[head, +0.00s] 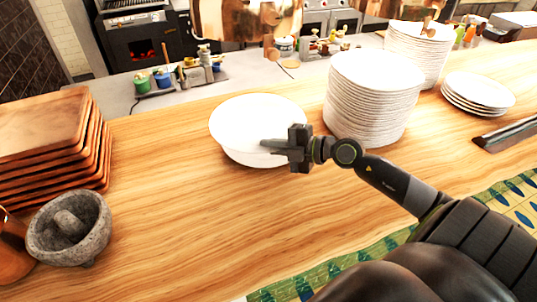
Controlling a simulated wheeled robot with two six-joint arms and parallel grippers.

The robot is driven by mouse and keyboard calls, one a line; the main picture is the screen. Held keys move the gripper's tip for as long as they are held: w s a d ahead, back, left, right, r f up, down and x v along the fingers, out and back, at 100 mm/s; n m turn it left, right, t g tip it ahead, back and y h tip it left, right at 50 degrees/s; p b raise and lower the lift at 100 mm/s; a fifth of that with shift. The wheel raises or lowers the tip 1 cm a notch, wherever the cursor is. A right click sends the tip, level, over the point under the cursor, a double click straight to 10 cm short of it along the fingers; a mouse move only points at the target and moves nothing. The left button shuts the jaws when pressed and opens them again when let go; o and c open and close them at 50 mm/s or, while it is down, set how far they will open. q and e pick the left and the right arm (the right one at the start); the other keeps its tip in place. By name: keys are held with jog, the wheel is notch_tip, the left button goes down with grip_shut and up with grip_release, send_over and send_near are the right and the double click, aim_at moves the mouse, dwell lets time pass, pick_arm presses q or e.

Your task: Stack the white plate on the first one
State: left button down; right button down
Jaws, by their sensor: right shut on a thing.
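A round white plate (257,116) is in the middle of the wooden counter in the head view. My right gripper (272,146) is shut on its near right edge. The plate sits over another white dish (250,158), whose curved rim shows just below it. The two overlap in the picture, and I cannot tell whether they touch. The lower one is mostly hidden. My left gripper is not in view.
A tall stack of white plates (372,100) stands close right of my gripper. Another tall stack (418,50) and a low stack (478,92) are behind it. Wooden boards (45,150) and a stone mortar (68,228) stand at left. The front middle counter is clear.

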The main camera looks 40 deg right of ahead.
jog(key=f, duration=0.4)
jog(key=shift+w+b, duration=0.25)
jog(key=shift+b, duration=0.05)
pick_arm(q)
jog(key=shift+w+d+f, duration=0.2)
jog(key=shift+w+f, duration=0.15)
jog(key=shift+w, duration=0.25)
pick_arm(e)
jog(key=shift+s+f, duration=0.1)
jog(key=shift+f, duration=0.4)
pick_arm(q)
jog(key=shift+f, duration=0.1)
pick_arm(e)
jog(key=shift+f, duration=0.25)
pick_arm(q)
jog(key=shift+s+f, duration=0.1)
pick_arm(e)
jog(key=shift+f, duration=0.35)
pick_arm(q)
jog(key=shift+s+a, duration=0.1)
pick_arm(e)
jog(key=c, duration=1.6)
grip_release()
jog(key=shift+f, duration=0.1)
jog(key=shift+s, duration=0.1)
